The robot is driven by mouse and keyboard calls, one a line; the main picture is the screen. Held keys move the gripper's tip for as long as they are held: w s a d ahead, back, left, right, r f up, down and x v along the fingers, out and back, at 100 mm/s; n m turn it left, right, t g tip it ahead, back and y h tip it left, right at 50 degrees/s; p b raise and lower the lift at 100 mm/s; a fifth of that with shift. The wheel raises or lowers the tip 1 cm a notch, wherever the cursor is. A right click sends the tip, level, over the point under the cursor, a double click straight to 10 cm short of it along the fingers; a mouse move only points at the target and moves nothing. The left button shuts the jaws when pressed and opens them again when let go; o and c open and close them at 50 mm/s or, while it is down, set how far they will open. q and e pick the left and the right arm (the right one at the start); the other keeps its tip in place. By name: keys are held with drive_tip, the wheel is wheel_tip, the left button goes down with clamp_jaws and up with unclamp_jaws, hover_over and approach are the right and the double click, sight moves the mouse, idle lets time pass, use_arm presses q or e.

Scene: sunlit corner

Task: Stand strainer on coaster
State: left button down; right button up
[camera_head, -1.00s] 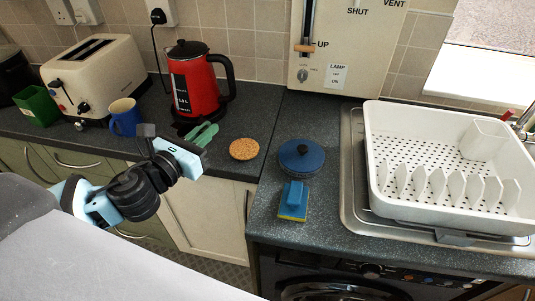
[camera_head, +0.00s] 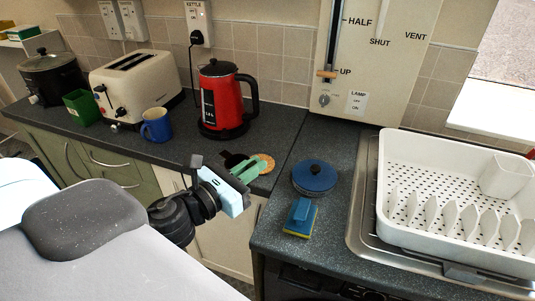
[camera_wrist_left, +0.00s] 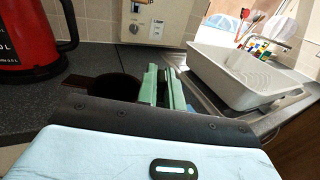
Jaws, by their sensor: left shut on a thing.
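The strainer is a small dark brown, round thing, held at the fingers of my left gripper (camera_head: 243,169). In the head view only a dark part of the strainer (camera_head: 231,159) shows beside the green fingers. In the left wrist view the strainer (camera_wrist_left: 117,86) is left of the green fingers (camera_wrist_left: 160,88), which are shut on it. The coaster (camera_head: 267,161) is a round cork-coloured disc on the dark worktop, partly hidden behind the fingers. The strainer appears just left of the coaster; I cannot tell its height. My right gripper is not in view.
A red kettle (camera_head: 220,98) and a blue mug (camera_head: 156,125) stand left of the coaster. A blue lidded pot (camera_head: 314,178) and a blue scrubber (camera_head: 299,217) are to the right. A white dish rack (camera_head: 455,205) stands farther right.

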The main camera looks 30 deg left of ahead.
use_arm(q)
drive_tip(key=w+a+f, duration=0.2)
drive_tip(key=w, duration=0.5)
drive_tip(key=w+a+f, duration=0.2)
drive_tip(key=w, duration=0.5)
drive_tip(key=shift+f, duration=0.4)
drive_tip(key=shift+f, duration=0.1)
drive_tip(key=shift+f, duration=0.15)
drive_tip(key=c, duration=1.6)
unclamp_jaws()
drive_tip(key=shift+o, duration=0.3)
